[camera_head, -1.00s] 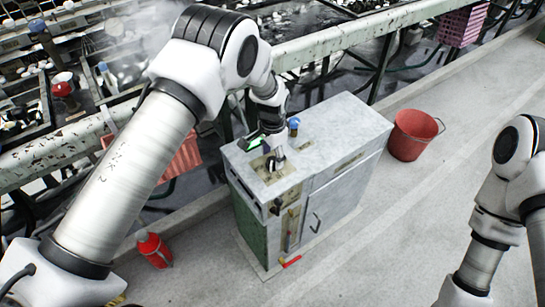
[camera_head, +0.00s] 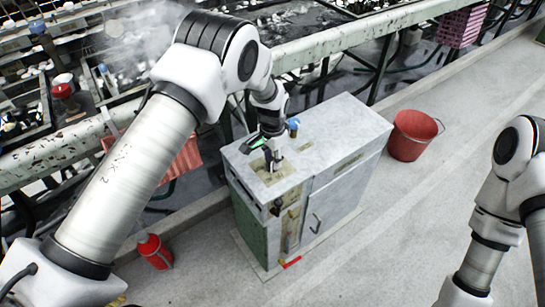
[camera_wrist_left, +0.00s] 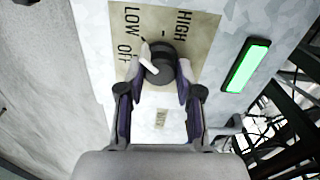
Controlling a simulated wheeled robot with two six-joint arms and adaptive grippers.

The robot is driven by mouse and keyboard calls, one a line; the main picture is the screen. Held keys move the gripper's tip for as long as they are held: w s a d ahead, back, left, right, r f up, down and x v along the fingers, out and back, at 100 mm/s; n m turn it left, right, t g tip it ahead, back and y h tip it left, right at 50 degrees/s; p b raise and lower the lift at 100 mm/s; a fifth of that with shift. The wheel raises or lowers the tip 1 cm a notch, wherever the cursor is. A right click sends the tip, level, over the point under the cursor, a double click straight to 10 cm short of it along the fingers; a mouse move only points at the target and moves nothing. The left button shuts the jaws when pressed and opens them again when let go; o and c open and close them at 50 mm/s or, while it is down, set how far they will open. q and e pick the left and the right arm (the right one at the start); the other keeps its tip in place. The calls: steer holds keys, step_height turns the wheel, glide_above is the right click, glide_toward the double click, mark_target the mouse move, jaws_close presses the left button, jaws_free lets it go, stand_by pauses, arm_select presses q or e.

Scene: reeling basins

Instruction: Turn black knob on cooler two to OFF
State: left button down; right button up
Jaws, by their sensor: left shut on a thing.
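The cooler (camera_head: 338,131) is a grey-white box on the floor with a worn top and a label plate. In the left wrist view its black knob (camera_wrist_left: 158,68) sits on a tan plate (camera_wrist_left: 205,27) marked HIGH, LOW and OFF. A white pointer on the knob slants to the upper left, on the side of LOW and OFF. My left gripper (camera_wrist_left: 161,77) is shut on the knob, one finger on each side. In the head view the left gripper (camera_head: 273,163) is over the cooler's top, and the knob is hard to make out there. My right gripper is out of view.
A green-lit display (camera_wrist_left: 241,65) is beside the plate. A blue-topped part (camera_head: 293,125) stands on the cooler. A red bucket (camera_head: 411,137) is to its right and a red extinguisher-like object (camera_head: 153,250) to its left. Basins and a railing (camera_head: 345,36) lie behind.

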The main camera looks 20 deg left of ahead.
mark_target(272, 160)
arm_select(q)
steer(key=n, duration=0.3)
steer(key=shift+n, duration=0.4)
steer(key=shift+n+p, duration=0.3)
steer(key=shift+n, duration=1.9)
steer(key=c, duration=0.8)
jaws_free()
steer(key=shift+o, duration=0.2)
step_height(272, 160, up, 12)
